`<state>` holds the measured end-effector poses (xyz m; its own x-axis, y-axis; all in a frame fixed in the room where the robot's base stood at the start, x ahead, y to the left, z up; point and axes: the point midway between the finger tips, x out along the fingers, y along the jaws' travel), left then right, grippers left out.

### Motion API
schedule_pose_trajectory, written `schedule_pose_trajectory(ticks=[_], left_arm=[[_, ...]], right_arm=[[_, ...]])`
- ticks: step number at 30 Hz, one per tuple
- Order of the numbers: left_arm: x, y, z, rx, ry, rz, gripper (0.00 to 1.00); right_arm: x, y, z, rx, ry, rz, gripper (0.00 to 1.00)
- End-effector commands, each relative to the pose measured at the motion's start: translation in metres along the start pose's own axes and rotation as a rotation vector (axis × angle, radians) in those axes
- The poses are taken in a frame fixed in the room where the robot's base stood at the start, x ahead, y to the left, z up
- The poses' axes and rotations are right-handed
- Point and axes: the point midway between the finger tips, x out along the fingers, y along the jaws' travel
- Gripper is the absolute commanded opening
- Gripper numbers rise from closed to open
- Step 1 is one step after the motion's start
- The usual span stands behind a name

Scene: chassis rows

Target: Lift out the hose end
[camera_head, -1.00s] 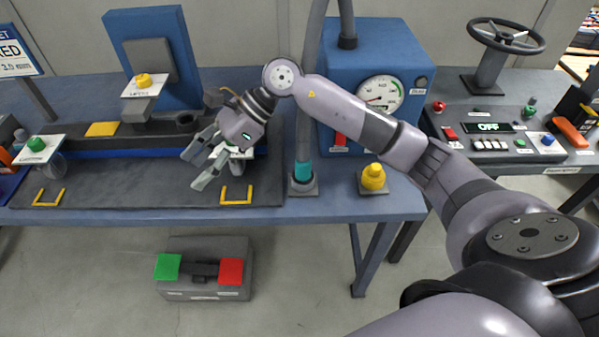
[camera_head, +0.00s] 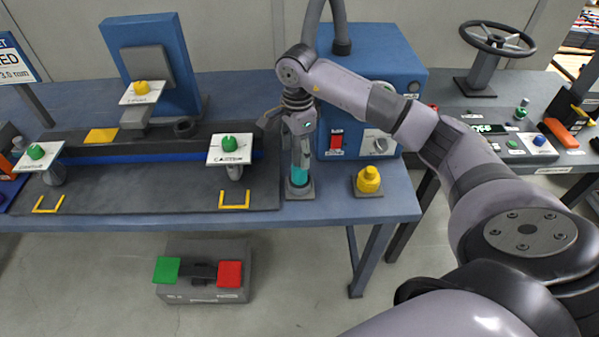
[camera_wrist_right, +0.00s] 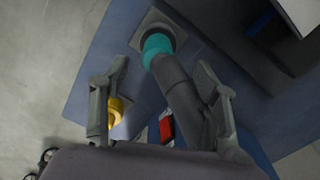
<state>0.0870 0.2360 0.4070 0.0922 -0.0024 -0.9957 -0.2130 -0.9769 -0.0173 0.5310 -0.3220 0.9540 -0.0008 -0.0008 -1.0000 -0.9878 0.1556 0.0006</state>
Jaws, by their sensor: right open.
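The hose end (camera_head: 299,175) has a teal band and stands in a square grey socket (camera_head: 300,190) on the blue bench. In the right wrist view the teal band (camera_wrist_right: 157,46) sits at the socket, and the dark hose (camera_wrist_right: 180,97) runs back between my fingers. My right gripper (camera_head: 301,150) is open just above the teal band, its fingers on either side of the hose. It also shows in the right wrist view (camera_wrist_right: 160,85), with the hose nearer the right finger. In the head view the gripper hides part of the hose. My left gripper is not in view.
A yellow knob (camera_head: 368,180) stands on the bench right of the socket. A blue box (camera_head: 385,60) with a red switch (camera_head: 336,140) is behind. A white card with a green knob (camera_head: 230,147) is close on the left. A pedal box (camera_head: 203,285) is on the floor.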

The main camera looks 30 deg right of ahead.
Motion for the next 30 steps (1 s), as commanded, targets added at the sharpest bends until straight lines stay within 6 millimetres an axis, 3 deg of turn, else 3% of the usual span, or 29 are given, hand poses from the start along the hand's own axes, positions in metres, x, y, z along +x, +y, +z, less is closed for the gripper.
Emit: schedule_pose_trajectory(ticks=[3, 10, 18, 27, 30], left_arm=[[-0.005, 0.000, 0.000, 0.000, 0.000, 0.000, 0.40], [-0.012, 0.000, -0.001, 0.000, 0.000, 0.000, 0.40], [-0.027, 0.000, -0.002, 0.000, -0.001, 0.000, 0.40], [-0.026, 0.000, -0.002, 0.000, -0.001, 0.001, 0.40], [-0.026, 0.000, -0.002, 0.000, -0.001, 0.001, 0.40]], right_arm=[[0.015, 0.000, 0.000, 0.002, 0.000, 0.002, 0.56], [0.030, 0.002, -0.001, 0.001, -0.001, 0.003, 0.56], [0.069, 0.003, -0.002, 0.002, -0.002, 0.003, 0.56], [0.075, 0.002, -0.003, 0.001, -0.001, -0.001, 0.56], [0.075, 0.002, -0.003, 0.001, -0.001, -0.001, 0.50]])
